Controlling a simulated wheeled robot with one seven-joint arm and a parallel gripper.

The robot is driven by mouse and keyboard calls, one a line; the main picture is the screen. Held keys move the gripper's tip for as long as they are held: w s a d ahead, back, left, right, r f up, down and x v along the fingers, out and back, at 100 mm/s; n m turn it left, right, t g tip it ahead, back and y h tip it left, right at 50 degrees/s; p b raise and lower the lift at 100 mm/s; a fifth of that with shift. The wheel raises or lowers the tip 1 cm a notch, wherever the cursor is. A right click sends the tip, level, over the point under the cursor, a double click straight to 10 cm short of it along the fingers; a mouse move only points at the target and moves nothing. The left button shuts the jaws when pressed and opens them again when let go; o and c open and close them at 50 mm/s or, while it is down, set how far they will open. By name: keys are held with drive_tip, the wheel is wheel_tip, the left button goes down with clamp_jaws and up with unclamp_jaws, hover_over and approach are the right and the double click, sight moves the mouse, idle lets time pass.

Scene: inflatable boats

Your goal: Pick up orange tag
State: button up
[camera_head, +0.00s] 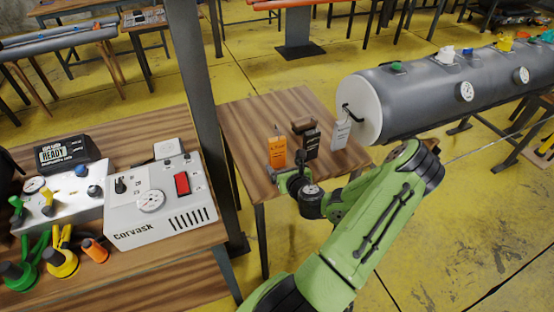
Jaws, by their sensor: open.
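The orange tag (277,151) stands upright on the small wooden table (240,120), at the left of a row of three tags. A black tag (311,141) stands to its right, and a white tag (341,132) stands farther right. My green arm reaches in from the lower right. My gripper (282,173) is open, just in front of and below the orange tag in the picture. The arm's wrist hides part of the table behind it. I cannot tell whether the fingers touch the tag.
A large grey cylinder (430,95) with gauges lies right of the tags, close to my arm. A dark post (195,80) stands left of the small table. A bench at left holds a white Corvask box (160,205) and hand pumps. The table's left part is clear.

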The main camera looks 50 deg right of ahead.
sight(276, 155)
drive_tip(key=x, duration=0.9)
drive_tip(key=shift+w+d+f, duration=0.1)
drive_tip(key=shift+w+d, duration=0.05)
drive_tip(key=shift+w, duration=0.1)
drive_tip(key=c, duration=1.1)
wheel_tip(276, 155, up, 10)
drive_tip(key=p, duration=0.4)
drive_tip(key=shift+p, duration=0.35)
drive_tip(key=shift+s, duration=0.1)
